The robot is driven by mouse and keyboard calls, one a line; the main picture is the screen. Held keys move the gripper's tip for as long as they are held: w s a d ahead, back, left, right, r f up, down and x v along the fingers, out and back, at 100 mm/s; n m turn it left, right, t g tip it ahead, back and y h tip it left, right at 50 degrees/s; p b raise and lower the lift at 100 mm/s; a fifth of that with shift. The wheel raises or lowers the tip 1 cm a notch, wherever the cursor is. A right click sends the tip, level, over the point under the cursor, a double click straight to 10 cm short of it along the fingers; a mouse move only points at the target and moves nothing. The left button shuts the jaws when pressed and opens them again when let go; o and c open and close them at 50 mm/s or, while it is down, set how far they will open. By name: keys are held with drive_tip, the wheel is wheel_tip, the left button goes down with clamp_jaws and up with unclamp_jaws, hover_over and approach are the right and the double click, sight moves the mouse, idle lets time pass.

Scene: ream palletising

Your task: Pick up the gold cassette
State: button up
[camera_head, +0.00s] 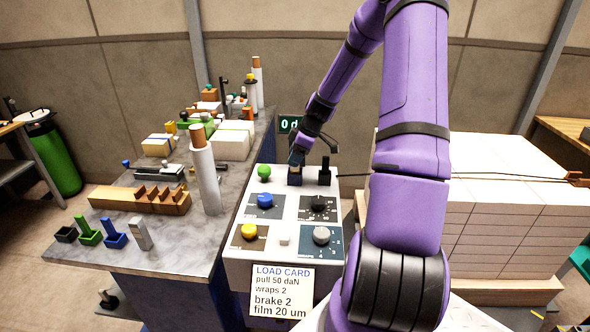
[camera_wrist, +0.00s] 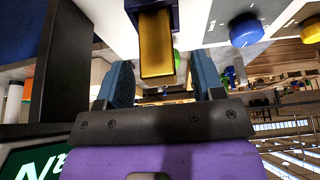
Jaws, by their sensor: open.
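The gold cassette (camera_wrist: 157,45) shows in the wrist view as a flat gold block set in a dark blue holder (camera_wrist: 177,12). In the head view only a small gold part (camera_head: 296,169) shows under my gripper, in the dark holder (camera_head: 294,181) at the back of the white control panel. My gripper (camera_head: 297,157) is at the holder. In the wrist view its two blue fingers (camera_wrist: 161,62) are apart, one on each side of the cassette's near end. I cannot tell whether they touch it.
The panel (camera_head: 283,255) carries a green knob (camera_head: 264,172), blue, yellow and grey dials, and a black upright fitting (camera_head: 324,172) just right of the holder. A white roll (camera_head: 204,170) stands on the grey bench at left. Stacked reams (camera_head: 490,210) stand at right.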

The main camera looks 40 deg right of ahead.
drive_tip(key=shift+x, duration=1.15)
drive_tip(key=c, duration=1.1)
drive_tip(key=shift+r, duration=0.15)
